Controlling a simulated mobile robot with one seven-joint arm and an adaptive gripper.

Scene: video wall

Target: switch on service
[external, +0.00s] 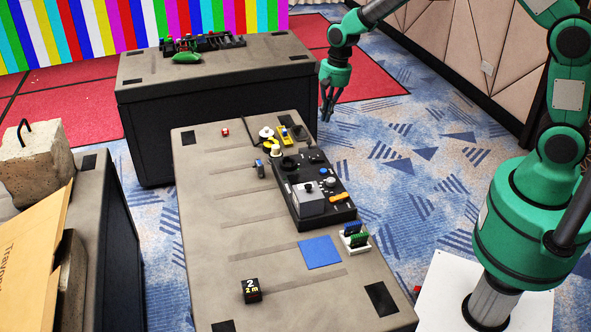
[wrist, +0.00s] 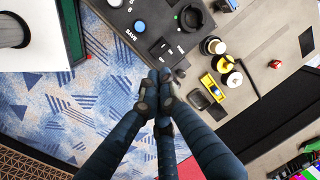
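A black control panel (external: 292,175) lies on the right part of the near grey table. It carries knobs, a blue button, a grey block with a black knob, and an orange handle. In the wrist view, the panel (wrist: 122,19) shows at the top with a white label, a small black rocker-like switch (wrist: 160,47) and a round black dial (wrist: 192,17). I cannot make out a label reading "service" or the switch's position. My gripper (external: 327,112) hangs fingers down beyond the table's far right corner, apart from the panel. Its fingertips (wrist: 158,92) are together, with nothing between them.
Yellow and black parts (external: 267,134) and a red cube (external: 225,132) sit near the table's far end. A blue square (external: 320,252), a black numbered cube (external: 251,290) and a white holder (external: 355,238) lie nearer. Another grey table (external: 225,72) stands behind.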

